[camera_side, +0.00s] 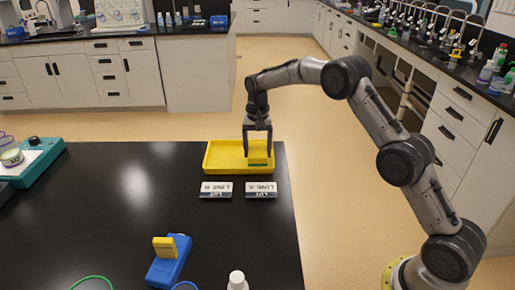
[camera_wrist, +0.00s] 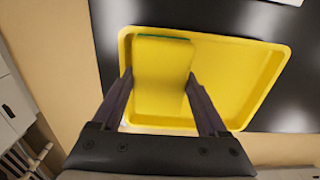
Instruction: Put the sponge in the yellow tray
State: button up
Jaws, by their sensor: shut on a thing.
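The yellow tray (camera_side: 214,165) lies near the far right corner of the black table. My gripper (camera_side: 258,151) points down over the tray's right part. It is shut on the sponge (camera_side: 259,158), a yellow block with a green underside, with one finger on each side. In the wrist view the sponge (camera_wrist: 161,62) sits between the fingers (camera_wrist: 160,77), inside the tray's outline (camera_wrist: 237,85), with a thin green edge at its far end. Yellow on yellow, I cannot tell whether the sponge touches the tray floor.
Two label cards, LINE B (camera_side: 216,190) and LINE A (camera_side: 261,190), lie in front of the tray. A blue holder with a yellow block (camera_side: 168,262) and a white bottle (camera_side: 237,281) stand near the front. A teal device (camera_side: 36,160) is at left. The table's middle is clear.

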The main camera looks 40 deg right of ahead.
aim_at(258, 149)
jog(key=o, duration=1.2)
notch_tip(258, 149, up, 14)
jog(key=shift+f, duration=0.25)
jog(key=s+a+r+n+t, duration=0.1)
jog(key=s+a+r+n, duration=0.1)
jog(key=s+r, duration=0.55)
jog(key=s+a+r+n+t, duration=0.2)
jog(key=s+a+r, duration=0.15)
jog(key=s, duration=0.75)
jog(key=s+f+n+t, duration=0.1)
jog(key=s+f, duration=0.3)
jog(key=s, duration=0.7)
jog(key=s+a+f+n+t, duration=0.1)
jog(key=s+f+n, duration=0.3)
jog(key=s, duration=0.6)
jog(key=shift+s+a+t, duration=0.3)
jog(key=shift+s, duration=0.05)
